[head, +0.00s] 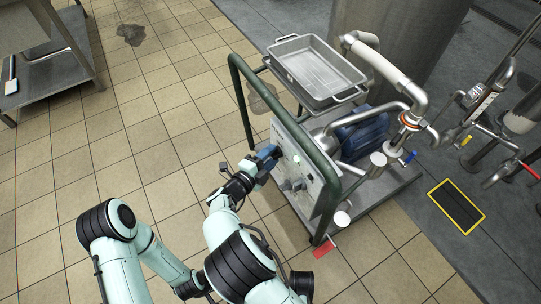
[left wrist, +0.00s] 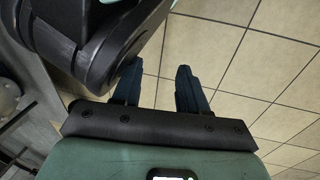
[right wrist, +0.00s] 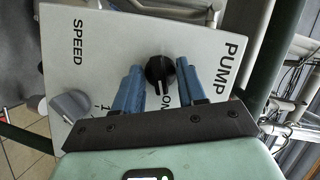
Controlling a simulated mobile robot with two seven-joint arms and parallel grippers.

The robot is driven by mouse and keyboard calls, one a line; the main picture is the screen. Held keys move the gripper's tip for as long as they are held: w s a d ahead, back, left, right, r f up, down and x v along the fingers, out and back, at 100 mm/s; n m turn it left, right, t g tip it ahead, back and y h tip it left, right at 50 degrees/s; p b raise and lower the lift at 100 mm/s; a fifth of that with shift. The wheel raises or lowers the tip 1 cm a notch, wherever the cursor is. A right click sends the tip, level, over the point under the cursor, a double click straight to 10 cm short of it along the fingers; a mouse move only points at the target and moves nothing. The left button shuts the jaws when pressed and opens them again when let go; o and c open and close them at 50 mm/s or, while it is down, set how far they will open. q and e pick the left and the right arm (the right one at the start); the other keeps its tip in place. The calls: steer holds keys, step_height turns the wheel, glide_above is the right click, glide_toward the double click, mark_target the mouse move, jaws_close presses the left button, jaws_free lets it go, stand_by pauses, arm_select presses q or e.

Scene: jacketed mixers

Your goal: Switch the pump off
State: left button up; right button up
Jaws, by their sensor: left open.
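The pump panel (head: 297,165) is a light grey plate on the near side of a wheeled cart, in the head view. In the right wrist view it carries the words PUMP, SPEED and ON. A round black knob (right wrist: 160,73) sits beside the word PUMP, its pale mark towards ON. My right gripper (head: 268,156) is at the panel, its blue fingers (right wrist: 159,68) open on either side of the knob. I cannot tell whether they touch it. My left gripper (left wrist: 159,66) is open and empty above the tiled floor.
A grey knob (right wrist: 70,105) is near SPEED. A green tube frame (head: 240,90) rises around the panel. Pipes stand at right; open tiled floor lies left.

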jaws_close()
arm_select(q)
steer(key=w+r+t+p, duration=0.1)
steer(key=w+r+p, duration=0.1)
steer(key=w+r, duration=0.2)
steer(key=shift+w+d+r+t, duration=0.15)
steer(key=shift+w+d+t, duration=0.15)
steer(key=shift+w+d, duration=0.05)
arm_select(e)
steer(key=n+g, duration=0.2)
steer(key=n, duration=0.1)
steer(key=n+g+h, duration=0.1)
steer(key=n+g, duration=0.1)
steer(key=n, duration=0.1)
steer(key=n+g, duration=0.2)
steer(key=n, duration=0.2)
steer(key=shift+w+r, duration=0.15)
steer(key=shift+w, duration=0.1)
